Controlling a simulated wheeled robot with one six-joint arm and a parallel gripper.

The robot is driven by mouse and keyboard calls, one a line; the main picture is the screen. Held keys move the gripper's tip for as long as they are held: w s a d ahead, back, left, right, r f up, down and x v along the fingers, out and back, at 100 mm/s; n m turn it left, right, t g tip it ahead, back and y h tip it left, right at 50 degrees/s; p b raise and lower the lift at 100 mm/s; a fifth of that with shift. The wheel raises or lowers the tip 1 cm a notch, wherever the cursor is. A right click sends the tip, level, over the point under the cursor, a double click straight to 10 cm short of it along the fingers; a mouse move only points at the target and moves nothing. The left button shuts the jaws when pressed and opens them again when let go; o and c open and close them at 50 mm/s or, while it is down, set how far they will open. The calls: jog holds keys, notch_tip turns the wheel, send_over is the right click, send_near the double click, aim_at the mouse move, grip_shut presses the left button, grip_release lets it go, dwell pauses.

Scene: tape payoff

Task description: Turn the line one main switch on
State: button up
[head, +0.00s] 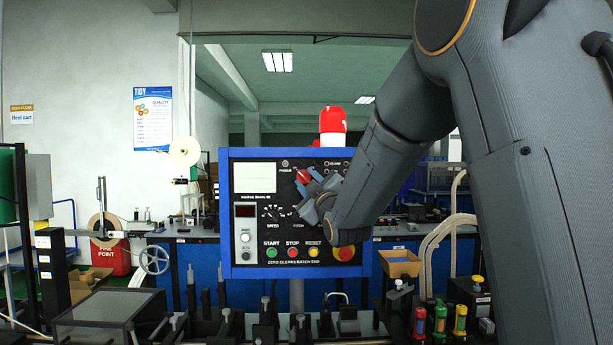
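The control panel (254,230) is a black face in a blue frame, upright in the middle of the head view. A red knob (303,176), which looks like the main switch, is on its upper right part. My gripper (307,180) reaches in from the right, with its blue fingertips at the red knob, one above right and one below left. I cannot tell whether the fingers touch or grip it. My gripper and wrist hide part of the panel's right side, including labels around the knob.
Green (271,252), red (292,252) and yellow (313,252) buttons line the panel's bottom, beside a large red emergency stop (344,253). A red beacon (332,126) stands above the panel. Black fixtures and colour-handled tools (440,318) crowd the front edge. My arm fills the right side.

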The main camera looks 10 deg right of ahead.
jog(key=shift+w, duration=0.3)
jog(key=shift+c, duration=0.5)
grip_shut()
